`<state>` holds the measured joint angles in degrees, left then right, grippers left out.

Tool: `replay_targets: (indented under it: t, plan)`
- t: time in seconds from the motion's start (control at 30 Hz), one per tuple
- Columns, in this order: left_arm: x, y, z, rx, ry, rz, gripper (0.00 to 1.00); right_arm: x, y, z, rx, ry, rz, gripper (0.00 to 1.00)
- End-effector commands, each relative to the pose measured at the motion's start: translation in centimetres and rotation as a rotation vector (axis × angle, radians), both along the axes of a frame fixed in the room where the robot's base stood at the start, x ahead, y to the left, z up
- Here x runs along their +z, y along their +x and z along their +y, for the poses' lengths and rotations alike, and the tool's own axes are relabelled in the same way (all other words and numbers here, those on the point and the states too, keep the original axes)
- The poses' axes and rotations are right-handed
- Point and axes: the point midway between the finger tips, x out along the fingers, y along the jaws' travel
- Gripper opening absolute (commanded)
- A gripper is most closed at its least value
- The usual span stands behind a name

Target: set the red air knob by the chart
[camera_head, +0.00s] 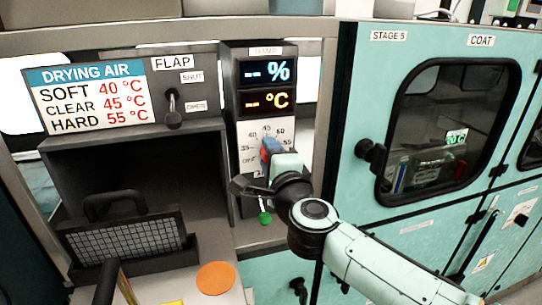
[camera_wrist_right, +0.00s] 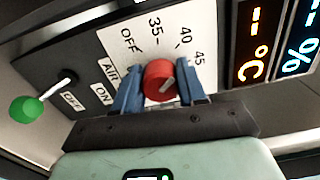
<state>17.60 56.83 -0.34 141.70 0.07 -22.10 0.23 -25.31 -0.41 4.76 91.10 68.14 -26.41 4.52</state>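The red air knob (camera_wrist_right: 159,80) sits on the white dial plate (camera_wrist_right: 150,45), marked OFF, 35, 40 and 45 in the right wrist view. Its pale pointer line slants up and right, roughly toward the 40–45 side; the exact mark is hard to read. My right gripper (camera_wrist_right: 160,85) has its blue fingers on opposite sides of the knob and looks shut on it. The chart (camera_head: 96,94) reads SOFT 40, CLEAR 45, HARD 55 °C. My left gripper is out of view.
Displays showing dashes (camera_head: 266,87) sit above the dial. A green-tipped lever (camera_head: 265,218) is below it, and a flap lever (camera_head: 173,108) stands beside the chart. A dark open bay holds a mesh-fronted tray (camera_head: 125,236). An orange disc (camera_head: 216,278) lies in front.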

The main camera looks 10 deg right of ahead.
Motion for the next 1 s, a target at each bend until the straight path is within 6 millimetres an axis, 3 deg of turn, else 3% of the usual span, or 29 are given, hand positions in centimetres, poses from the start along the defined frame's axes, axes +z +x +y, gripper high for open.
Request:
replay_targets:
  t: [0.03,0.07,0.47,1.0]
  plan:
    - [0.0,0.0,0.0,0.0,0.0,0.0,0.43,-0.3,0.0,0.4,0.009,-0.001,0.005,0.56]
    - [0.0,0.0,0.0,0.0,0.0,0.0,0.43,-0.3,0.0,0.4,0.009,-0.001,0.005,0.65]
    - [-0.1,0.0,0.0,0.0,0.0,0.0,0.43,0.0,-0.7,0.1,0.002,0.0,-0.001,0.65]
    - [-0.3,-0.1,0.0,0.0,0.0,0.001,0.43,0.0,-11.4,-0.3,0.004,-0.001,0.0,0.65]
